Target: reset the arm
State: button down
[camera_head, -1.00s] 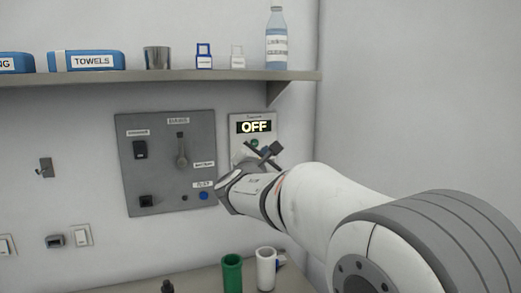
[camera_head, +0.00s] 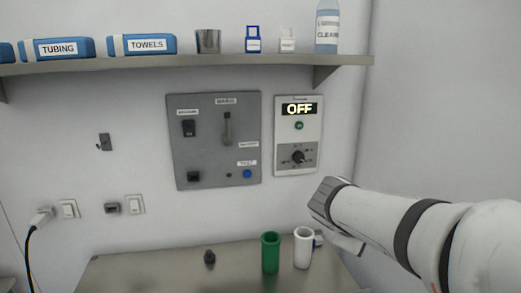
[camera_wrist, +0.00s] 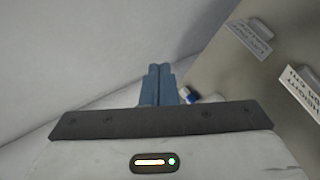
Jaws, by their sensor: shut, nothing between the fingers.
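My arm reaches in from the right in the head view, and my gripper (camera_head: 348,245) is at its end, to the right of the white cup and below the OFF control box (camera_head: 312,135). In the wrist view my gripper's two blue-grey fingers (camera_wrist: 158,84) are together with nothing between them. The control box shows OFF on its display, with a green button and a black dial below. My gripper is apart from the box.
A green cup (camera_head: 270,254) and a white cup (camera_head: 302,248) stand on the metal table (camera_head: 150,270), with a small dark knob (camera_head: 209,257) to their left. A grey wall panel (camera_head: 215,140) with switches hangs beside the box. A loaded shelf (camera_head: 200,62) runs above.

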jog(key=s+a+f+m+g+y, duration=0.1)
jog(key=s+a+f+m+y, duration=0.1)
jog(key=s, duration=0.3)
jog(key=s+a+f+m+g+y+p, duration=0.1)
jog(key=s+a+f+m+y, duration=0.1)
jog(key=s+a+f+m, duration=0.1)
jog(key=s+a+f+m+g+y+p, duration=0.1)
jog(key=s+a+f+m+y, duration=0.1)
jog(key=s, duration=0.5)
jog(key=shift+a+f+m+g+y, duration=0.35)
jog(key=shift+a+m+y, duration=0.2)
jog(key=shift+m, duration=0.35)
